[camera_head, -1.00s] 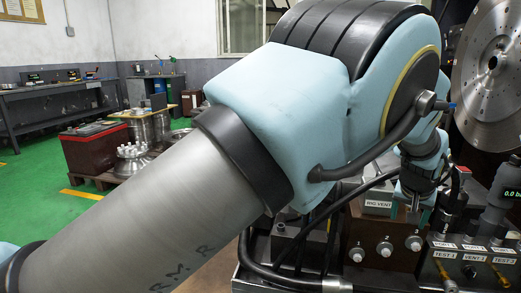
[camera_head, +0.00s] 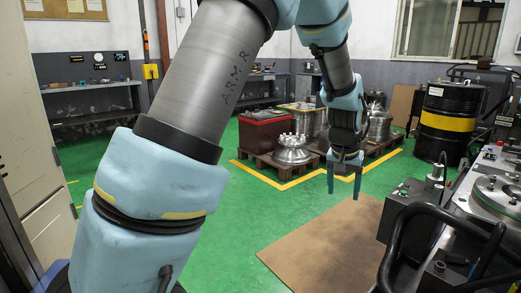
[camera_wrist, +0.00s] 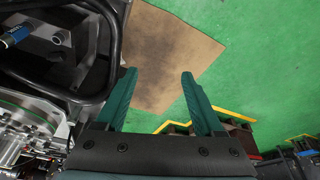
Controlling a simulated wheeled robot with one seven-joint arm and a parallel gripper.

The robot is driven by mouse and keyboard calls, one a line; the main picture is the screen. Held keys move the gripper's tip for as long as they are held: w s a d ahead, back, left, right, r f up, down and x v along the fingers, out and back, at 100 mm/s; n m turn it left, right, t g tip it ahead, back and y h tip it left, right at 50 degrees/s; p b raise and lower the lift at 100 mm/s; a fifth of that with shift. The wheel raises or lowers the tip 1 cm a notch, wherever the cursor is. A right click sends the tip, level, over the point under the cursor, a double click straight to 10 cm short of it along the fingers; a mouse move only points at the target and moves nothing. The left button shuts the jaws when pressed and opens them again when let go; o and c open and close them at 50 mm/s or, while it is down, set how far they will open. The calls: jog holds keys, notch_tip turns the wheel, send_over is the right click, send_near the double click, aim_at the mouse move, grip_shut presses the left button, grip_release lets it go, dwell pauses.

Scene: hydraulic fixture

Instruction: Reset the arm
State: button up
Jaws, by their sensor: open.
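My gripper (camera_head: 344,180) hangs in the middle of the head view with its two fingers pointing down, apart and empty. It is in the air above the green floor, left of the hydraulic fixture. In the wrist view my gripper (camera_wrist: 158,95) shows two teal fingers spread wide with nothing between them. Below them lie the floor and a brown mat. My arm runs from the lower left of the head view, up past the top edge and down again to the gripper.
The fixture (camera_head: 398,200) with its black tube frame stands at the right. A brown mat (camera_head: 315,240) lies on the floor. Behind are a red crate (camera_head: 262,132), a flanged metal part (camera_head: 292,152) on a pallet, and a black drum (camera_head: 448,112) with a yellow band. Open floor lies around the mat.

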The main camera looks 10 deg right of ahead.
jog(key=w+a+n+y, duration=0.1)
jog(key=a+n, duration=0.2)
jog(key=a, duration=1.6)
jog(key=s+a+n, duration=0.1)
jog(key=s+a, duration=0.2)
jog(key=a, duration=0.3)
jog(key=s+a+n+g+y+p, duration=0.1)
jog(key=s+a, duration=0.2)
jog(key=a, duration=0.3)
jog(key=s+a+n, duration=0.2)
jog(key=s+a, duration=0.1)
jog(key=a, duration=0.3)
notch_tip(320, 180, up, 13)
jog(key=p, duration=1.3)
jog(key=shift+w+d+r+m, duration=0.2)
jog(key=shift+w+d+m, duration=0.1)
